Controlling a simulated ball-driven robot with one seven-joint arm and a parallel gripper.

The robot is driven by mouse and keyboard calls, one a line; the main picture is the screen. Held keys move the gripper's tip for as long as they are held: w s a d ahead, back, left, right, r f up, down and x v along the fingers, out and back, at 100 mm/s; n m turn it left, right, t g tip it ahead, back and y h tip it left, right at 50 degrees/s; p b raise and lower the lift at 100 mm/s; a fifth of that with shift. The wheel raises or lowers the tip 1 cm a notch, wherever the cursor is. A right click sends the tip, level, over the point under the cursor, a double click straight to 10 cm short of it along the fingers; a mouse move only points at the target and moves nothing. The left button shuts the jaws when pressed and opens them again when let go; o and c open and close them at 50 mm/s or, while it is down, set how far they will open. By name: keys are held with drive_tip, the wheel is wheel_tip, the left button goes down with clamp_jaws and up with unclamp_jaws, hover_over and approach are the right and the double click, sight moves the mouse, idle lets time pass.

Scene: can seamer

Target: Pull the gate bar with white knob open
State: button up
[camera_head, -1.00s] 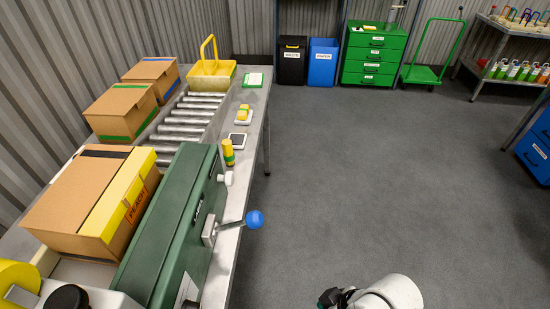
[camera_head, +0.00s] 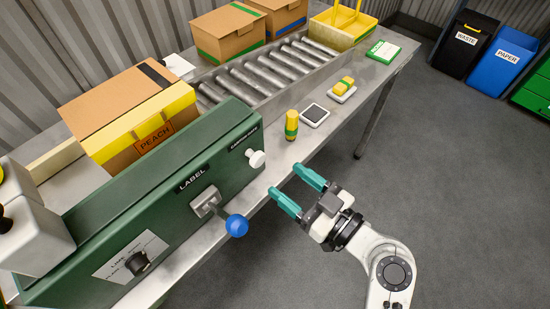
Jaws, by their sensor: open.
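A white knob (camera_head: 256,159) sticks out of the front of a long green machine housing (camera_head: 160,178), near its right end. I cannot make out the bar itself behind the knob. My gripper (camera_head: 283,180) is open and empty, with two teal fingers spread apart. It points toward the housing, and in the picture its fingertips are just right of and below the white knob, apart from it.
A lever with a blue ball (camera_head: 236,225) juts out under the LABEL plate, left of my gripper. A PEACH carton (camera_head: 130,110) lies behind the housing. Open floor is at right.

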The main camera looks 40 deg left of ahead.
sight(260, 161)
drive_tip(key=a+p, duration=0.1)
drive_tip(key=a, duration=0.6)
drive_tip(key=shift+w+p, duration=0.2)
drive_tip(key=shift+p, duration=0.15)
drive_tip(key=shift+c, duration=0.2)
clamp_jaws()
